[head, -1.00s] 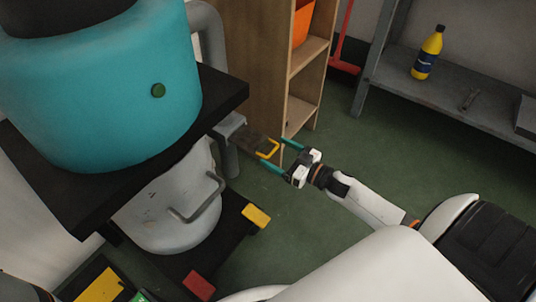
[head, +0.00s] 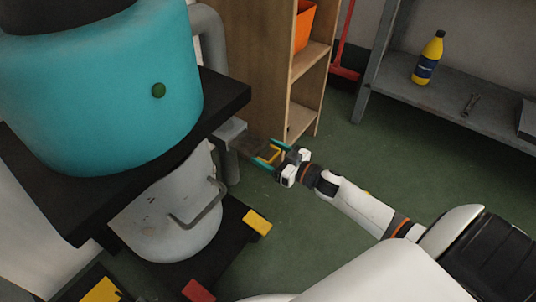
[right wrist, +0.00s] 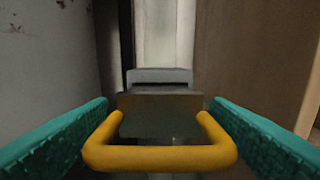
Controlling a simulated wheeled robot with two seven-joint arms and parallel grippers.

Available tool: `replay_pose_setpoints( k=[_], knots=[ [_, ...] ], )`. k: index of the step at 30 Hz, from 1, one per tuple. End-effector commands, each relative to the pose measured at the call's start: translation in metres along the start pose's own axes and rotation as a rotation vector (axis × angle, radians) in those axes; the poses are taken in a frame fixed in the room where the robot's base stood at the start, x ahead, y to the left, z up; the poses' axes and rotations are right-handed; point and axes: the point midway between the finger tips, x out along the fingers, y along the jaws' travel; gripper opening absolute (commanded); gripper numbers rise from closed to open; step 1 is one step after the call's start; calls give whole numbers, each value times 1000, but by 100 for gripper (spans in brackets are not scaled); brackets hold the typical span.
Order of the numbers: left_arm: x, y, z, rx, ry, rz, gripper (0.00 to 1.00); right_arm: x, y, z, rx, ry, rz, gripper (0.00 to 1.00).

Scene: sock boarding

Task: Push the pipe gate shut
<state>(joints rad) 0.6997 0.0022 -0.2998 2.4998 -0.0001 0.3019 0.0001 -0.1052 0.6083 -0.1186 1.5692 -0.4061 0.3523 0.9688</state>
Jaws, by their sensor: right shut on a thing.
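The pipe gate is a flat dark plate (head: 252,145) with a yellow loop handle (head: 273,154). It sticks out of a grey housing (head: 231,131) on the grey pipe (head: 210,40). In the right wrist view the plate (right wrist: 160,117) runs into the housing (right wrist: 160,76), with the handle (right wrist: 160,158) in front. My right gripper (head: 267,152) has its teal fingers on either side of the handle and is shut on it. The exact finger contact is hard to see. My left gripper is not in view.
A teal tank (head: 100,90) on a black stand (head: 225,98) is left of the gate, with a grey drum (head: 165,230) below. A wooden shelf (head: 245,60) stands close behind the gate. Green floor (head: 330,160) is clear to the right.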

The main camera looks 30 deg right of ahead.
Motion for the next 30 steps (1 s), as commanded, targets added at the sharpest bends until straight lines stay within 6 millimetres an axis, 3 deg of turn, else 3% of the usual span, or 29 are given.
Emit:
replay_pose_setpoints(
  k=[12, 23, 24, 26, 30],
  knots=[
    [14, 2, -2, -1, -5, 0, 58, 65, -1, 0, 2, -1, -2, 31],
    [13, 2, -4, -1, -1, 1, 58, 72, -1, 0, 0, 1, -4, 31],
    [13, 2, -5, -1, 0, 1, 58, 72, -1, 0, 0, 1, -5, 76],
    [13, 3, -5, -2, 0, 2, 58, 72, -1, 0, 0, 0, -4, 84],
    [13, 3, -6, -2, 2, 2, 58, 72, -1, 0, 0, 0, -3, 84]
  ],
)
